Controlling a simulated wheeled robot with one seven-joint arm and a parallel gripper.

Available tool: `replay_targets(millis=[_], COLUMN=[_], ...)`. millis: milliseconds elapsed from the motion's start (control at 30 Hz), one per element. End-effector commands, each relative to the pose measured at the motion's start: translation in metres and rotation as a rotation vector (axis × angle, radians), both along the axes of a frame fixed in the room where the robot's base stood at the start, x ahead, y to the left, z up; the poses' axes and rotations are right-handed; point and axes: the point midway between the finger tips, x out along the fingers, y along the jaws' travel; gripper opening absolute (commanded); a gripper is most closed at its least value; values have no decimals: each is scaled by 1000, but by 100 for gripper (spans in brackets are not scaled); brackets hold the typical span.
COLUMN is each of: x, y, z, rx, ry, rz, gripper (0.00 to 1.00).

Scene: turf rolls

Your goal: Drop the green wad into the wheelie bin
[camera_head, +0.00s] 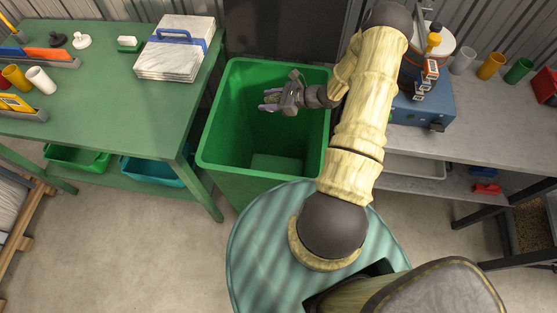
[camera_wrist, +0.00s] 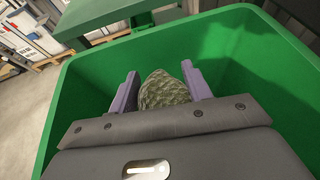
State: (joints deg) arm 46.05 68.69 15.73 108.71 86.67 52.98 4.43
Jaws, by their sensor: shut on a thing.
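The wheelie bin (camera_head: 219,130) is a tall green open-topped bin between the two tables. Its green wall (camera_wrist: 274,83) fills much of the wrist view. My gripper (camera_head: 267,101) is over the bin's opening, towards its far side. In the wrist view my gripper (camera_wrist: 160,88) has its two purple fingers on either side of the green wad (camera_wrist: 162,91), a rough, mottled lump, and is shut on it. In the head view the wad is small and mostly hidden by the fingers. The part of the bin floor visible in the head view looks bare.
A green table (camera_head: 110,110) stands left of the bin, with a stack of white sheets (camera_head: 175,58) near its edge. A grey bench (camera_head: 480,110) on the right carries a blue machine (camera_head: 425,105) and several cups. A corrugated wall is behind.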

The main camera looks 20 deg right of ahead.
Motion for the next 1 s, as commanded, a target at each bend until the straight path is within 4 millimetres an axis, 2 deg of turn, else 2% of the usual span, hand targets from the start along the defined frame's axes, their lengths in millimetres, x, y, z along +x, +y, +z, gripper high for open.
replay_targets(millis=[33,100,300,700,733,833,867,1000], x=[0,0,0,0,0,0,0,0], y=[0,0,0,0,0,0,0,0], z=[-10,-19,-39,-43,-43,-43,-43,-43], rx=[0,0,0,-1,-1,-1,-1,-1], ry=[0,0,0,-1,-1,-1,-1,-1], rz=[0,-1,-1,-1,-1,-1,-1,-1], gripper=[25,25,25,25,51,70,74,74])
